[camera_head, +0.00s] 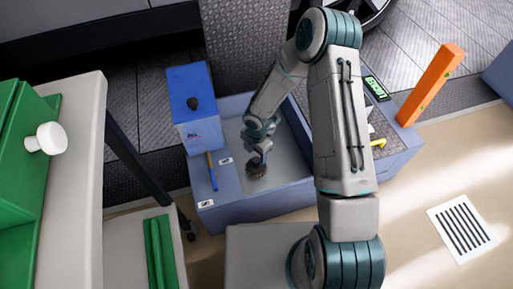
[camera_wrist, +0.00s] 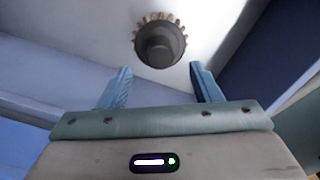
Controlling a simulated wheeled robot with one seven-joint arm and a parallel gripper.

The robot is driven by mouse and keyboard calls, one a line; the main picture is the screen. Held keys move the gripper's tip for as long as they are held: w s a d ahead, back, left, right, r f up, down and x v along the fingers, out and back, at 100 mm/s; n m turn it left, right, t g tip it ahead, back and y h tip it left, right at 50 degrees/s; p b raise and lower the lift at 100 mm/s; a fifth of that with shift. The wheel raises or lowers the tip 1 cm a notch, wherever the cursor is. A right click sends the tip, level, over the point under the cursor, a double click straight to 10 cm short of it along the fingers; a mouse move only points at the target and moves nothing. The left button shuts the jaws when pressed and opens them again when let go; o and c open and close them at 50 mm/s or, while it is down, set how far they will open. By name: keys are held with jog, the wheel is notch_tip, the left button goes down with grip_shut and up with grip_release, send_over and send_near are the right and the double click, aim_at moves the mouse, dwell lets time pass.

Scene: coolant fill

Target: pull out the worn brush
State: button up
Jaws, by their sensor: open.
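The worn brush (camera_head: 257,169) is a small round brush with a dark hub and brown bristles around its rim. It sits in the open blue-grey bay of the machine. In the wrist view the brush (camera_wrist: 160,42) lies just beyond the fingertips, roughly centred between them. My gripper (camera_wrist: 160,78) is open, and its two blue fingers stand apart with nothing between them. In the head view my gripper (camera_head: 259,152) reaches down into the bay close above the brush and partly hides it.
A blue box (camera_head: 194,105) with a dark knob stands at the bay's left. The bay's walls (camera_head: 262,208) surround the brush. An orange post (camera_head: 431,84) and a panel with a green display (camera_head: 376,88) are at the right. A green cabinet (camera_head: 20,150) is at the far left.

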aim_at(256, 160)
notch_tip(256, 160, down, 7)
jog(key=shift+r+b, duration=0.2)
jog(key=shift+b, duration=1)
jog(key=c, duration=1.1)
jog(key=shift+o, duration=1)
jog(key=shift+r+p, duration=0.35)
jog(key=shift+r, duration=0.05)
jog(key=shift+r+p, duration=3)
jog(key=shift+r, duration=0.45)
